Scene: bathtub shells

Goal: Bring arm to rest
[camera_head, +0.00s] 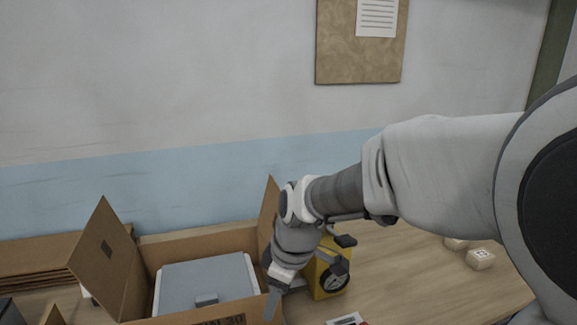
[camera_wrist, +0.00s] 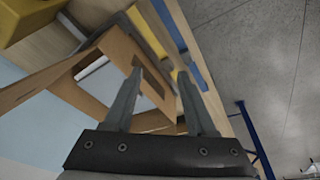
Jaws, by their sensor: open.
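My gripper (camera_wrist: 160,74) is open, and nothing shows between its two fingers in the wrist view. In the head view my arm reaches in from the right and bends down. There the gripper (camera_head: 273,298) hangs low at the right side of an open cardboard box (camera_head: 125,285), partly in front of its right flap. I cannot tell whether it touches the box. A grey, flat-topped object (camera_head: 205,278) lies inside the box. The box (camera_wrist: 118,48) also shows in the wrist view, beyond the fingers and tilted in the picture.
A yellow device with a dark round dial (camera_head: 333,280) stands just right of my gripper, partly hidden by my arm. Small pale blocks (camera_head: 480,259) lie farther right on the wooden table (camera_head: 410,275). Flat cardboard (camera_head: 35,262) lies left. The table's right part is mostly clear.

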